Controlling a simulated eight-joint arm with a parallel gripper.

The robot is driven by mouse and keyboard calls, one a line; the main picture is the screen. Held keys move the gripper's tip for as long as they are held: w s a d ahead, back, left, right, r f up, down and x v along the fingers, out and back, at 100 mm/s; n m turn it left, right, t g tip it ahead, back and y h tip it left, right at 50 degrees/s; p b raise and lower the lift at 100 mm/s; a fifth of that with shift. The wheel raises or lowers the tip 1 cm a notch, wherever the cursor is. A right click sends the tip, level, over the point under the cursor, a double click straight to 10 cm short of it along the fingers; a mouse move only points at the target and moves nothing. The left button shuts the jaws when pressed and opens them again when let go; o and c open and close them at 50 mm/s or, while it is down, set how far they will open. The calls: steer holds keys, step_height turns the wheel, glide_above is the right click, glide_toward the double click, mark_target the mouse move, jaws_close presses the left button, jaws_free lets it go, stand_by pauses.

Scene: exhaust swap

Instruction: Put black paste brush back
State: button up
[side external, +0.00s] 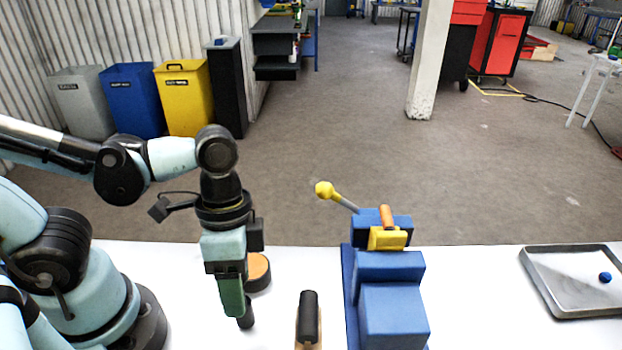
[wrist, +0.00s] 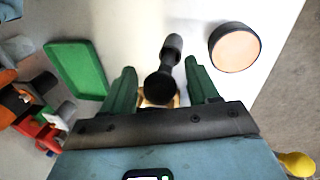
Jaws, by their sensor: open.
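My gripper (side external: 232,318) points down over the white table, its green fingers open. In the wrist view its fingertips (wrist: 160,78) lie on either side of a dark, round-ended black object (wrist: 160,88), with a tan part partly visible under it. A second black cylindrical piece (wrist: 172,46) shows just beyond. In the side view a black handle (side external: 308,317) stands upright on a tan base to the right of my gripper. Another black piece (side external: 246,317) shows beside the fingertips. I cannot tell for certain which is the paste brush, or whether the fingers touch it.
An orange-topped round tin (side external: 258,271) stands behind my gripper. A blue fixture (side external: 392,315) with a yellow-knobbed lever (side external: 325,190) stands right of it. A grey tray (side external: 560,305) lies farther right. A green tray (wrist: 77,68) and clutter show in the wrist view.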

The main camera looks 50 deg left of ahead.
steer(key=v, duration=1.2)
steer(key=w+a+f+n+t+y, duration=0.1)
steer(key=w+a+f+n+t, duration=0.4)
steer(key=w+a+n+t, duration=0.2)
steer(key=w+a+t, duration=0.1)
steer(key=w+a, duration=0.1)
steer(key=w, duration=0.1)
steer(key=shift+a+f+n+t+y, duration=0.15)
steer(key=shift+f+n+t+y, duration=0.1)
steer(key=shift+n+t+y, duration=0.15)
stand_by(0.5)
